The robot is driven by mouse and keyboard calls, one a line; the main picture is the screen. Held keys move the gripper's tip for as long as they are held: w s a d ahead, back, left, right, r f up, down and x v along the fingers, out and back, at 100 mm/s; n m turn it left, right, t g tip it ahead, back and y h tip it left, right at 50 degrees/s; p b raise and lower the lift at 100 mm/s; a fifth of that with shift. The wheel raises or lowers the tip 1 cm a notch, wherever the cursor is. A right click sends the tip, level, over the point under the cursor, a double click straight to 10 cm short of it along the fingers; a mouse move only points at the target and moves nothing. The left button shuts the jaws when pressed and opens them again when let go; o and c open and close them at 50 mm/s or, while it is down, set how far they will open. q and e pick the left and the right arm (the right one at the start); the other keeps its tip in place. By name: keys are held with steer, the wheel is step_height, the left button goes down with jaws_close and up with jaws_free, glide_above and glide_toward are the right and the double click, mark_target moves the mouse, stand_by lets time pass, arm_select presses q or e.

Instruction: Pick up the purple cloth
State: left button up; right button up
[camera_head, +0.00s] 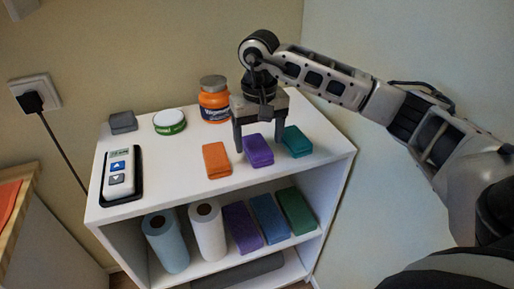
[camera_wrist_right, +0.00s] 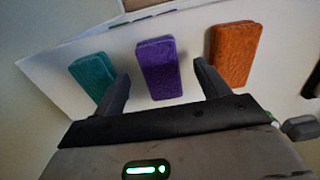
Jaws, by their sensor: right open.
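The purple cloth (camera_head: 258,150) is a small folded block on the white shelf top, between an orange cloth and a green one. My right gripper (camera_head: 260,148) is open above and around it, fingers pointing down, one at the left of the cloth and one toward its right. In the right wrist view the purple cloth (camera_wrist_right: 160,67) lies between the two open fingers (camera_wrist_right: 165,82), with a visible gap on each side. Whether the fingertips reach down to its height I cannot tell. My left gripper is not in view.
An orange cloth (camera_head: 217,160) and a green cloth (camera_head: 297,141) lie close on either side. Rolls and more cloths sit below.

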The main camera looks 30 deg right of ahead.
steer(key=shift+f, duration=1.45)
steer(key=c, duration=1.1)
steer(key=shift+o, duration=0.2)
steer(key=shift+r, duration=0.15)
steer(key=shift+r, duration=0.25)
step_height(320, 180, up, 2)
steer(key=shift+r+b, duration=0.1)
steer(key=shift+b, duration=0.25)
steer(key=s+a+r, duration=0.2)
steer(key=a+r, duration=0.3)
steer(key=a, duration=0.1)
steer(key=s+a+r, duration=0.3)
steer(key=a+r, duration=0.2)
steer(key=a, duration=0.2)
steer(key=shift+s, duration=0.25)
